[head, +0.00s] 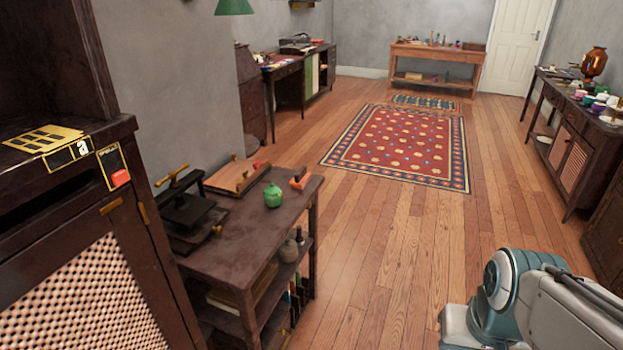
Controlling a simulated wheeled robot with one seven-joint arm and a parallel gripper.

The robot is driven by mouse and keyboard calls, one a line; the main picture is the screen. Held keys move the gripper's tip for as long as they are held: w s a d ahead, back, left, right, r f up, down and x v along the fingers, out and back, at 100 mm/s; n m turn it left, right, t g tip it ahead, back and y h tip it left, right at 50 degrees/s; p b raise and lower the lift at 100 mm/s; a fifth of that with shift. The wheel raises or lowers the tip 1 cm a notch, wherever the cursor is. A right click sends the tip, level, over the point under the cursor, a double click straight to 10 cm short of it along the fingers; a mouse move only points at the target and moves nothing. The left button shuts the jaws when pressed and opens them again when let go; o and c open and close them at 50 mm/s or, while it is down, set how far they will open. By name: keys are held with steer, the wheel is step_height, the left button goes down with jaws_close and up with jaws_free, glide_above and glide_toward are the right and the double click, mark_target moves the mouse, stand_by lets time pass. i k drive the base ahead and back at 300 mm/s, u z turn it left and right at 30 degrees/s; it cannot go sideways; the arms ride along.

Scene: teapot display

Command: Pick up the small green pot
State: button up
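A small green pot (273,195) with a lid stands upright on the top of a dark wooden side table (222,250), near its right part. It is left of the middle of the head view. Part of my arm shows at the bottom right, well apart from the pot. My gripper is not in view.
A black press (187,215), a wooden board (236,176) and an orange-red tool (300,178) sit near the pot. A dark cabinet (120,260) stands at the left. The wooden floor (400,240) right of the table is clear, with a red rug (405,147) beyond.

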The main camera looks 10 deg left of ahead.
mark_target(273, 195)
steer(key=z, duration=0.3)
steer(key=i, duration=1.45)
steer(key=u, duration=0.3)
steer(key=i, duration=1.15)
steer(key=u, duration=1.75)
steer(key=i, duration=0.65)
steer(key=u, duration=0.55)
